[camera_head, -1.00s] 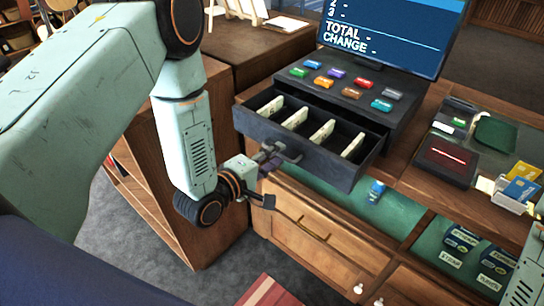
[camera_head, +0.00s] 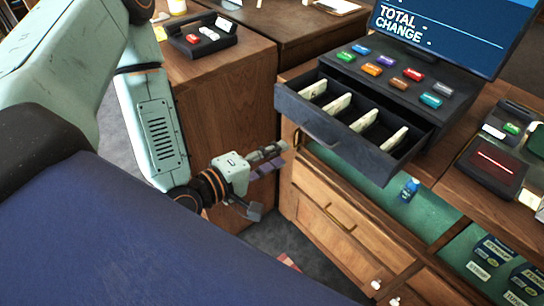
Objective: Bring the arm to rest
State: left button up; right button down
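My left arm (camera_head: 152,130), pale green, comes in from the left and hangs down in front of the wooden counter. Its gripper (camera_head: 270,184) is open and empty, its two fingers spread apart. It is to the left of and below the open cash drawer (camera_head: 345,140), apart from the drawer's handle (camera_head: 318,138) in the picture. My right gripper is out of view.
The drawer juts out under the register keys (camera_head: 395,75) and holds several banknote stacks. A small blue bottle (camera_head: 409,190) stands on the green shelf below. A card reader (camera_head: 492,165) is at right. Grey floor (camera_head: 280,235) shows below the gripper.

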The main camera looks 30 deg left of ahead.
pick_arm(q)
jog(key=shift+s+r, duration=0.15)
jog(key=shift+s, duration=0.3)
jog(key=shift+w, duration=0.2)
jog(key=shift+s+a, duration=0.1)
